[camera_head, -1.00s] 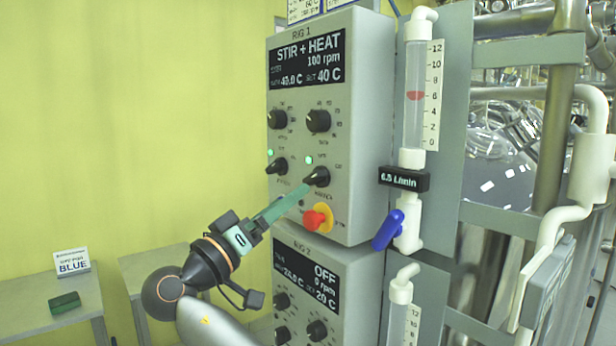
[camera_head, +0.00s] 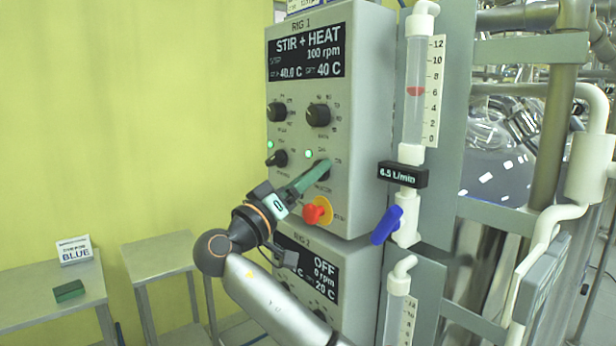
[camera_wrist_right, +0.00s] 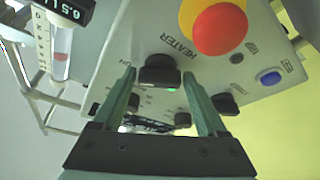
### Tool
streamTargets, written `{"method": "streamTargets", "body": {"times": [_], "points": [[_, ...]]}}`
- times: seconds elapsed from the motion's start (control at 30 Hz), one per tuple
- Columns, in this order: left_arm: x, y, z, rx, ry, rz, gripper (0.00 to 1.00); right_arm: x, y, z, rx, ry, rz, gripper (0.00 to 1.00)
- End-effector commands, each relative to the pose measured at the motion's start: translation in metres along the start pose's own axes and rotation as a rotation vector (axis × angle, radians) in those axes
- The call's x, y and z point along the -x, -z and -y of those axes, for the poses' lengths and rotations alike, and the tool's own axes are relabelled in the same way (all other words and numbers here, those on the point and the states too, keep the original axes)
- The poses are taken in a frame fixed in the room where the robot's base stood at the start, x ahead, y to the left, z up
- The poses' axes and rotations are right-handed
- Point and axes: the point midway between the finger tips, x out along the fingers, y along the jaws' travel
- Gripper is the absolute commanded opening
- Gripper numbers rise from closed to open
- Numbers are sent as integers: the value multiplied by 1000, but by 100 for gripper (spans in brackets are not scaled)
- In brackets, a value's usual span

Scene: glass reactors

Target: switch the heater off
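The RIG 1 control box (camera_head: 362,100) has a display (camera_head: 307,55) reading STIR + HEAT, 100 rpm, 40.0 C and 40 C. The black heater knob (camera_wrist_right: 160,70) is labelled HEATER in the right wrist view. The green lamp (camera_head: 308,154) by it is lit. My right gripper (camera_wrist_right: 164,82) is open, with its green fingers on either side of the heater knob and visible gaps to it. In the head view the right gripper (camera_head: 318,171) covers most of that knob. My left gripper is not in view.
A red emergency button on yellow (camera_head: 316,211) sits just below the heater knob. The stirrer knob (camera_head: 277,158) is to its left, with two dials above. A flow meter (camera_head: 415,95) with a blue valve handle (camera_head: 387,225) stands at right. RIG 2 (camera_head: 345,265) is below.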

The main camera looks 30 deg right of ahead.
Motion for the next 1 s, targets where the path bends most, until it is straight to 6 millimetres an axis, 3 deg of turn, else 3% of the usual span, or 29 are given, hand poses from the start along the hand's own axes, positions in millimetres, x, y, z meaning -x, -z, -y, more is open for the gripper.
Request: {"method": "streamTargets", "body": {"times": [0.07,0.57,1.0], "points": [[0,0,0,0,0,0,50,0,0,0,0,0,0,65],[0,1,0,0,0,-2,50,0,0,0,0,1,0,9],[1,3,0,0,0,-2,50,1,1,-1,96,43,-1,9]]}}
